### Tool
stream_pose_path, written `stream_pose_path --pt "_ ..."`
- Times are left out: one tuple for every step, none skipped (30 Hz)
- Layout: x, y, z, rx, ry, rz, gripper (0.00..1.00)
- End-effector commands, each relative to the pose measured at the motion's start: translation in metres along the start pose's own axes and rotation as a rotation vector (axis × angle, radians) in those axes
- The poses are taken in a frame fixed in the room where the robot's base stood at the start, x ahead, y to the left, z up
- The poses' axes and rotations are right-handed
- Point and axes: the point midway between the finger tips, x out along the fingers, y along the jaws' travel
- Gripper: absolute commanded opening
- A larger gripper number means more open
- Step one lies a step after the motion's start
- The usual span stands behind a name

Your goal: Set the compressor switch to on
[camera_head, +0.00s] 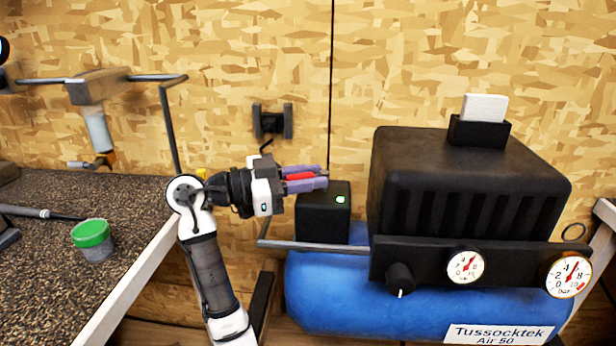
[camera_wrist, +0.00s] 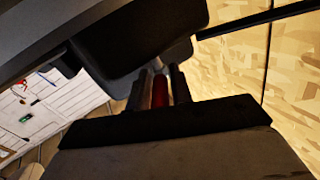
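The compressor has a blue tank (camera_head: 330,292) and a black ribbed housing (camera_head: 455,185), at the right in the head view. A small black box (camera_head: 323,218) with a lit green spot (camera_head: 340,199) stands at its left end. My gripper (camera_head: 327,176) points right, with its fingertips over or beside the top of this box. A red piece (camera_head: 300,176) shows between the grey-purple fingers, also in the wrist view (camera_wrist: 160,92). I cannot tell whether it is the switch's lever or whether the fingers press on it. The fingertips' contact with the box is unclear.
A black knob (camera_head: 400,279) and two gauges (camera_head: 465,266) sit on the compressor's front panel. A white block in a black holder (camera_head: 480,131) is on the housing. The workbench (camera_head: 40,265) at left holds a green-lidded jar (camera_head: 93,241). The chipboard wall is close behind.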

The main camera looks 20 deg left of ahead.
Motion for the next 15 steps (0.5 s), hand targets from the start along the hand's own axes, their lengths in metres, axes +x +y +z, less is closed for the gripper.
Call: stream_pose_path --pt "0.0 0.0 0.0 0.0 0.0 0.0 0.29" --pt "0.0 0.0 0.0 0.0 0.0 0.0 0.33" --pt "0.0 0.0 0.0 0.0 0.0 0.0 0.37" --pt "0.0 0.0 0.0 0.0 0.0 -0.001 0.37" --pt "0.0 0.0 0.0 -0.001 0.0 -0.001 0.37" --pt "0.0 0.0 0.0 -0.001 0.001 -0.001 0.37" --pt "0.0 0.0 0.0 -0.001 0.001 -0.001 0.37" --pt "0.0 0.0 0.0 -0.001 0.001 -0.001 0.37" --pt "0.0 0.0 0.0 -0.001 0.001 -0.002 0.37" --pt "0.0 0.0 0.0 -0.001 0.001 -0.002 0.37" --pt "-0.001 0.0 0.0 -0.001 0.001 -0.002 0.37" --pt "-0.003 -0.001 0.0 -0.001 0.001 -0.003 0.37" --pt "-0.005 -0.001 0.0 -0.001 0.001 -0.003 0.37" --pt "-0.008 -0.001 0.001 -0.001 0.001 -0.004 0.37" --pt "-0.013 -0.001 0.001 -0.001 0.0 -0.004 0.37"
